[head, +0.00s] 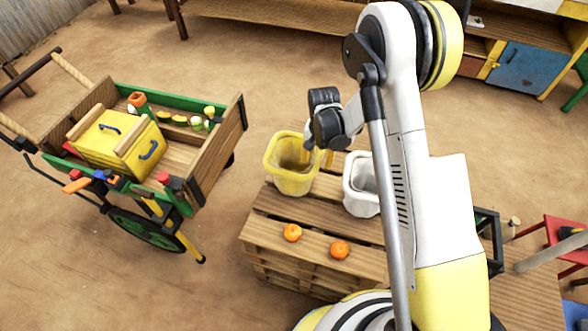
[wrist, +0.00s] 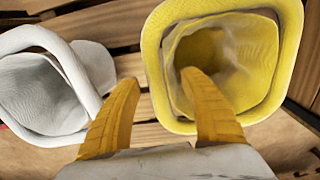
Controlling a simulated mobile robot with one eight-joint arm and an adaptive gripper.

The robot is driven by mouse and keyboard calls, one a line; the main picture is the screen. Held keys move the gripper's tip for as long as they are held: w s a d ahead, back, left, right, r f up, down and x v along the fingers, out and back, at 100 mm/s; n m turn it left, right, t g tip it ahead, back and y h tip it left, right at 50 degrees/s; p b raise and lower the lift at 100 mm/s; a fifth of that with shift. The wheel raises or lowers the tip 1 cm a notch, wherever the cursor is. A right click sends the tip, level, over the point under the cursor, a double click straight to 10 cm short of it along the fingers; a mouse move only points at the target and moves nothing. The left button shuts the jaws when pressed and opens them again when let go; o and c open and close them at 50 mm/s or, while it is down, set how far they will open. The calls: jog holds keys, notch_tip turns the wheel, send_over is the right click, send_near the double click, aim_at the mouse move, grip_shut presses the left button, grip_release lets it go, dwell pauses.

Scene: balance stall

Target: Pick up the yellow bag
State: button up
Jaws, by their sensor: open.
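The yellow bag (head: 286,180) stands open-topped at the back left of the slatted wooden pallet stack (head: 330,212). In the wrist view the yellow bag (wrist: 285,62) fills the upper right, with its thick rim and its hollow inside showing. My gripper (head: 318,150) is just right of the bag's rim in the head view, partly hidden by my arm. In the wrist view my gripper (wrist: 160,78) is open and empty. Its left finger is outside the bag, and its right fingertip overlaps the mouth past the near rim. I cannot tell whether either finger touches the bag.
A white bag (head: 360,190) stands close on the right, partly behind my arm; it also shows in the wrist view (wrist: 75,75). Two oranges (head: 292,232) (head: 340,250) lie on the pallet's front. A wooden cart (head: 225,128) with a yellow box (head: 115,140) stands left.

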jog(key=shift+r, duration=0.1)
grip_shut()
jog(key=shift+r, duration=0.1)
